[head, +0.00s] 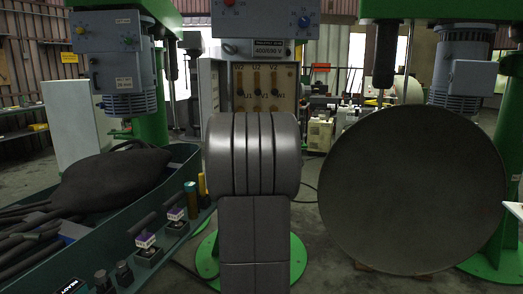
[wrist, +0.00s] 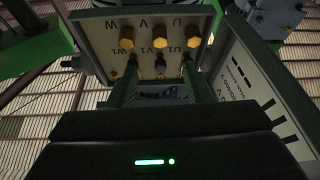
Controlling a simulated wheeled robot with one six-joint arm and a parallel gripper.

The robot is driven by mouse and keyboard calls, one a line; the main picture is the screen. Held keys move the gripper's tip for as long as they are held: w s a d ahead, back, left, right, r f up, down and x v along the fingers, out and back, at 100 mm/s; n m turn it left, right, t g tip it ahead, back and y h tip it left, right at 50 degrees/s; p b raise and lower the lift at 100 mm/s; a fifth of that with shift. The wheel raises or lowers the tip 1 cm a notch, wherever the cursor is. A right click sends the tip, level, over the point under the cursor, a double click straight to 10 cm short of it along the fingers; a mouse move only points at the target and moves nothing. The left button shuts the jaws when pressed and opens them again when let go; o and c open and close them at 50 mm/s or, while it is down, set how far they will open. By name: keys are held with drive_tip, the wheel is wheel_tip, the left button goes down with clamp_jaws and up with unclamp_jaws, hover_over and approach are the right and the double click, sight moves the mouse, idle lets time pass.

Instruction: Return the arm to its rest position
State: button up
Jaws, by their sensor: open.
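In the wrist view, my gripper (wrist: 160,78) is open, its two dark fingers apart with nothing visible held between them. Its dark body with a green light fills the bottom of that view. Beyond the fingertips is an open terminal box (wrist: 98,50) with brass terminals and letters U, V and W. The gap between fingertips and box is hard to judge. In the head view, my dark grey arm stands in the middle, in front of the terminal box (head: 228,85). My gripper cannot be made out there.
A teal tray (head: 183,160) at left holds a black bag (head: 110,180), dark cables and small parts. Green machine stands with grey motors (head: 118,62) stand left and right. A large dark disc (head: 412,190) fills the right side. Behind are benches and equipment.

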drive_tip(key=p+x, duration=0.2)
drive_tip(key=x, duration=1.1)
drive_tip(key=shift+p, duration=0.3)
drive_tip(key=shift+f, duration=0.1)
